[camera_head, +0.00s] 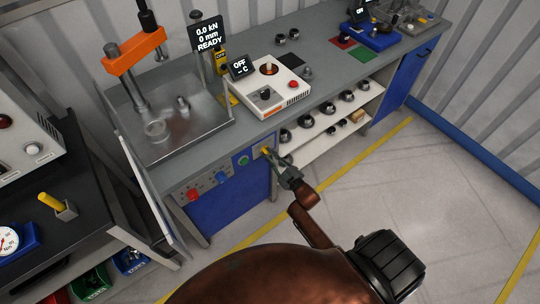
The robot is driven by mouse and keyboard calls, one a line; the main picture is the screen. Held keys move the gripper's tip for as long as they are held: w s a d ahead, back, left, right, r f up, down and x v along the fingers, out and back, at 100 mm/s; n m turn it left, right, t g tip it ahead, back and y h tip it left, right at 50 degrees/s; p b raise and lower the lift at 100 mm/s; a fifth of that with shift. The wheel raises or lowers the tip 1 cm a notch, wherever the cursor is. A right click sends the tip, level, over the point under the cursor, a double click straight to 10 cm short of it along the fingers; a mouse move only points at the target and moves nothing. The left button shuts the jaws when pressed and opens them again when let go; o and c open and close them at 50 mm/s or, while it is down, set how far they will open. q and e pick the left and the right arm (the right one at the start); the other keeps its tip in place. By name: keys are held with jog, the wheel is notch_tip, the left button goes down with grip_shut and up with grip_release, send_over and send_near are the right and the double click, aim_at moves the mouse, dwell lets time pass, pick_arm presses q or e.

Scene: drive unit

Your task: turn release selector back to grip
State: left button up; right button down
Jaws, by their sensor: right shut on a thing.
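The front panel (212,174) of the blue bench cabinet carries a row of controls. The small yellow selector knob (266,151) is at its right end, and I take it to be the release selector. My right gripper (272,155) reaches it from the lower right and is shut on it. The fingers partly cover the knob, and its marks are too small to read. I cannot tell which way it points. My left gripper is not in view.
A red button (193,195), a blue knob (221,177) and a green button (244,161) sit left of the knob. A press with an orange crossbar (134,51) stands above, its screen (208,37) reading READY. Shelves (330,133) with round parts lie right.

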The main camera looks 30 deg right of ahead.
jog(key=shift+n, duration=0.5)
jog(key=c, duration=2)
grip_release()
jog(key=shift+o, duration=0.2)
jog(key=shift+s, duration=0.1)
jog(key=s, duration=1.1)
jog(key=shift+s+d, duration=0.4)
jog(key=shift+d, duration=0.05)
